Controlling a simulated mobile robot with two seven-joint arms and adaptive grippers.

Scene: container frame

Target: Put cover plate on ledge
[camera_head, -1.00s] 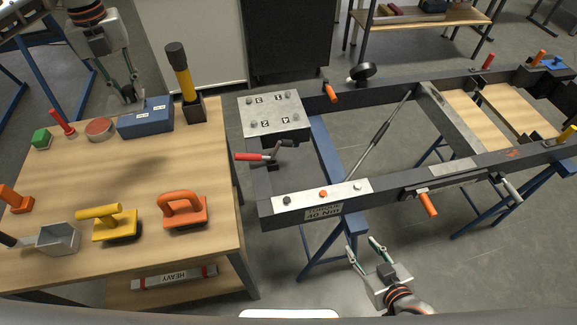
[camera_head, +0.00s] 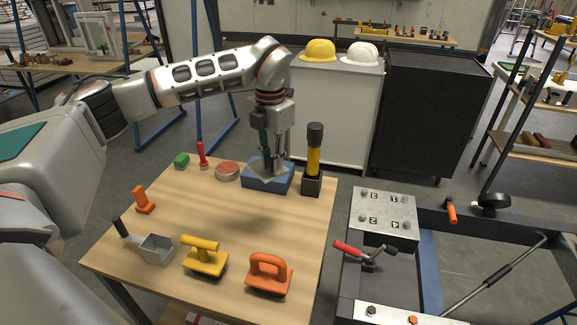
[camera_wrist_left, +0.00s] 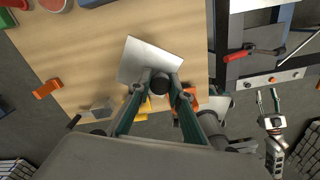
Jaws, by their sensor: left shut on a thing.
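My left gripper (camera_head: 272,168) hangs over the back of the wooden table and overlaps the blue box in the head view. In the left wrist view its fingers (camera_wrist_left: 162,88) are closed around a dark round knob at a thin grey plate, which I take as the cover plate (camera_wrist_left: 147,60). The plate is held above the table. In the head view only a small grey part of it can show, hard to separate from the fingers. The ledge cannot be singled out; the dark frame (camera_head: 430,290) stands at right. My right gripper (camera_wrist_left: 268,100) shows in the wrist view, fingers apart.
The table (camera_head: 215,205) bears a blue box (camera_head: 262,184), a mallet (camera_head: 314,150) upright in a block, a scoop (camera_head: 155,249), a yellow float (camera_head: 205,258) and an orange float (camera_head: 268,275). A numbered bolt block (camera_head: 385,210) and a red-handled clamp (camera_head: 362,254) are on the frame.

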